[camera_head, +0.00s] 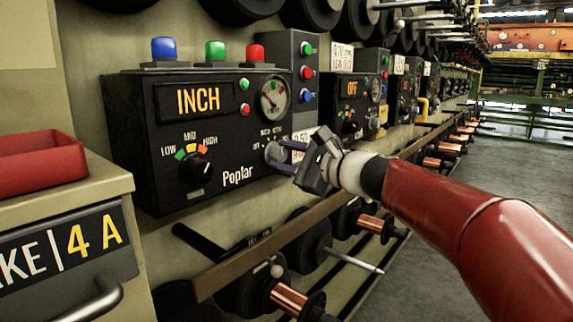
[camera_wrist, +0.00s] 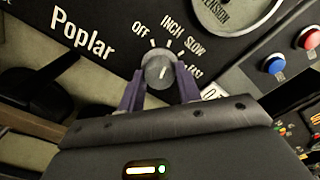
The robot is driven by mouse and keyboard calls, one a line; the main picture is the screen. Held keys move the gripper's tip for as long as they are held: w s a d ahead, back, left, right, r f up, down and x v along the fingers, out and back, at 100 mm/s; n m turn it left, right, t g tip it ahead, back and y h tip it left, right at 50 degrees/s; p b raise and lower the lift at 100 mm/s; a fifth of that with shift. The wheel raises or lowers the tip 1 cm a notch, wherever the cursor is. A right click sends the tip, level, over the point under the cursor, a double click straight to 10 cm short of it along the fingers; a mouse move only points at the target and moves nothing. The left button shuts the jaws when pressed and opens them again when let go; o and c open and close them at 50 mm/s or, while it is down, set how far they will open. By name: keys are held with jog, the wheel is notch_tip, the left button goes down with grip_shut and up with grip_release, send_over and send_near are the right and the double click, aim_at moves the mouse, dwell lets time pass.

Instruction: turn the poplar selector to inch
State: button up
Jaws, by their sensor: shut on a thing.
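The poplar selector is a round grey knob (camera_wrist: 158,70) on the black control box labelled Poplar (camera_head: 238,176). The knob's pale pointer line leans toward the INCH and SLOW side; the exact mark is hard to tell. The box's display (camera_head: 198,100) reads INCH in lit yellow letters. My gripper (camera_head: 282,160) is shut on the knob, with its two purple fingers on either side of it, as the wrist view (camera_wrist: 160,88) also shows.
A second knob with LOW, MID and HIGH marks (camera_head: 196,168) sits left on the same box, below blue, green and red lamps. A red tray (camera_head: 40,158) rests on a cabinet at left. Copper spools (camera_head: 290,298) and rods stick out below. The aisle floor (camera_head: 500,180) is clear.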

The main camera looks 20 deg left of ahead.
jog(key=shift+f, duration=0.1)
dwell(0.3)
jog(key=o, duration=1)
jog(key=shift+d, duration=0.1)
jog(key=v, duration=0.7)
jog(key=shift+d, duration=0.35)
jog(key=shift+s, duration=0.2)
